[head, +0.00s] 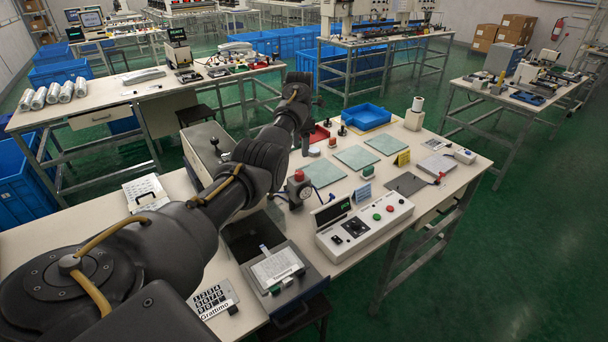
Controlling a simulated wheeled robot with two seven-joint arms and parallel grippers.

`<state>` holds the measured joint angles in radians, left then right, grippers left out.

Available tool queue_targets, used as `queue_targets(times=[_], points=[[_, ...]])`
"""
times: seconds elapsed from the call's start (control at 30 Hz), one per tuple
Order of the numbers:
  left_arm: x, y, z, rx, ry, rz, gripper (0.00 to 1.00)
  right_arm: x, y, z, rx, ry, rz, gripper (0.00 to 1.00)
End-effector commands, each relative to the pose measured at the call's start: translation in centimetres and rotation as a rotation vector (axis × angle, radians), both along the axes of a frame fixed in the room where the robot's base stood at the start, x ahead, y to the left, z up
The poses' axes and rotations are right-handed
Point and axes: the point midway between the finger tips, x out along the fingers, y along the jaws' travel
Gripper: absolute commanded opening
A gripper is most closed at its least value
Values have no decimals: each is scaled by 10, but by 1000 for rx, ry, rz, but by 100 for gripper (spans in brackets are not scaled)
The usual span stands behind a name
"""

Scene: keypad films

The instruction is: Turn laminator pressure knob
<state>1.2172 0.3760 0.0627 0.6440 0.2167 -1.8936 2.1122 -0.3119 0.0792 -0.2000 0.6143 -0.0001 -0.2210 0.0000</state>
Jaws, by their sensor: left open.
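My left arm reaches from the lower left over the bench (415,145). My left gripper (306,143) is open near the bench's middle, mostly hidden by its wrist, and I see nothing held. A grey boxy machine (203,148), perhaps the laminator, stands behind the arm, partly hidden. A small black knob (214,142) sits on top of it, left of the gripper. A red-topped knob (298,175) stands by a round gauge (304,192), nearer me than the gripper. I cannot tell which is the pressure knob. My right gripper is not in view.
A white control box (365,228) with buttons stands at the front right. Green square sheets (357,157) and a blue tray (366,117) lie farther back. A dark drawer unit (300,290) with a labelled film sits at the near edge.

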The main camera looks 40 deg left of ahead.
Motion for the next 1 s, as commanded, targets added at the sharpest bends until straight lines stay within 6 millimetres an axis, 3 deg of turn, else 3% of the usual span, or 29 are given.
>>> queue_targets(times=[0.23,0.47,0.7,1.0], points=[[-2,2,-13,0,2,2,52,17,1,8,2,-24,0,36],[-1,-1,-56,-3,4,-1,52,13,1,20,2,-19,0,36],[0,-1,-95,0,1,-3,52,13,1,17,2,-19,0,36],[0,-1,-108,0,0,-2,52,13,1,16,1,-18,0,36]])
